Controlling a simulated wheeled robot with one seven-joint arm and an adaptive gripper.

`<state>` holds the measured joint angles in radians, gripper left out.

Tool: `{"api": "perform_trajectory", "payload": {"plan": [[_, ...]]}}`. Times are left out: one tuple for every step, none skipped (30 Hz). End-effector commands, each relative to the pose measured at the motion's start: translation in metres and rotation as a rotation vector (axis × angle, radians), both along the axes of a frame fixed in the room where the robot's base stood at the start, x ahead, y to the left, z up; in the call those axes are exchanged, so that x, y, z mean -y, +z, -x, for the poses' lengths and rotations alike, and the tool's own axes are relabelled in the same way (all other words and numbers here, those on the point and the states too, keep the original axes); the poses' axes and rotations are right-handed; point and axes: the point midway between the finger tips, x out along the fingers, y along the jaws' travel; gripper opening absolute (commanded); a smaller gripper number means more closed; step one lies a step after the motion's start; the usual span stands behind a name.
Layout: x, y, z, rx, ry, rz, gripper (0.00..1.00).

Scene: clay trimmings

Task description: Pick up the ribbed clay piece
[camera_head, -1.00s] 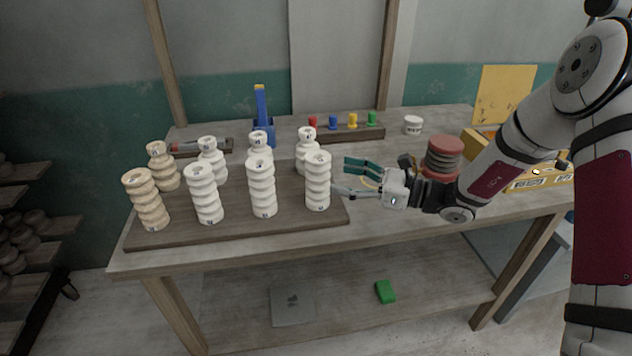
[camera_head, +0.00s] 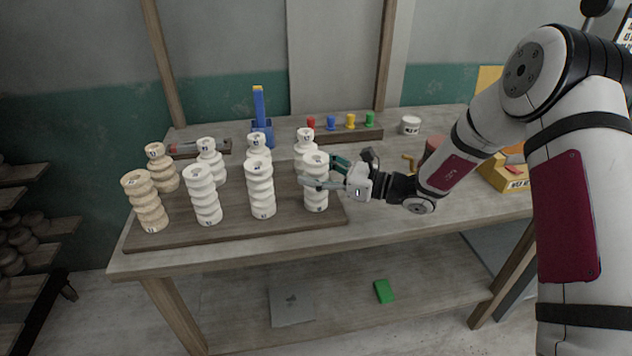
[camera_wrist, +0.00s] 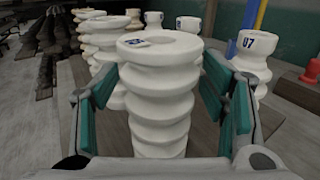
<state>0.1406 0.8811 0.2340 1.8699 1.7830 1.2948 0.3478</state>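Several ribbed clay pieces stand upright on a dark board (camera_head: 240,226). The front-right white ribbed piece (camera_head: 316,198) is at my gripper (camera_head: 318,178). In the wrist view this ribbed piece (camera_wrist: 160,100) stands between the two teal-padded fingers of my gripper (camera_wrist: 165,115). The fingers are spread, one on each side, with a gap visible at the left. In the head view one finger crosses in front of the piece and the other is partly hidden behind it. The piece stands on the board.
Another white ribbed piece (camera_head: 260,188) stands just left, and one stands close behind (camera_head: 305,147). A blue stand (camera_head: 262,125) and a rack with coloured knobs (camera_head: 345,134) are at the back. A white jar (camera_head: 410,125) is at the back right. The table's front-right area is clear.

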Motion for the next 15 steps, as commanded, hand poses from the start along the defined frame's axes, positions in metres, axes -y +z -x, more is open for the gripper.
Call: {"api": "perform_trajectory", "payload": {"plan": [[0.0001, 0.0001, 0.0, 0.0, 0.0, 0.0, 0.48], [0.0001, 0.0001, 0.0001, 0.0, 0.0, 0.0, 0.41], [0.0002, 0.0001, 0.0001, 0.0, 0.0, 0.0, 0.32], [0.0002, 0.0001, 0.0001, 0.0, 0.0, 0.0, 0.25], [0.0002, 0.0001, 0.0001, 0.0, 0.0, 0.0, 0.18], [0.0002, 0.0001, 0.0001, 0.0, 0.0, 0.0, 0.09], [0.0002, 0.0002, 0.0002, 0.0, 0.0, 0.0, 0.03], [0.0002, 0.0001, 0.0002, 0.0, 0.0, 0.0, 0.0], [-0.0001, 0.0015, -0.0001, 0.003, 0.001, -0.002, 0.0], [-0.0001, 0.0015, -0.0001, 0.003, 0.001, -0.002, 0.0], [-0.0001, 0.0015, -0.0001, 0.003, 0.001, -0.002, 0.0], [-0.0001, 0.0015, -0.0001, 0.003, 0.001, -0.002, 0.0], [-0.0001, 0.0015, -0.0001, 0.003, 0.001, -0.002, 0.0], [-0.0001, 0.0016, -0.0001, 0.003, 0.0, -0.002, 0.0], [-0.0001, 0.0019, -0.0001, 0.003, 0.001, -0.002, 0.0]]}}
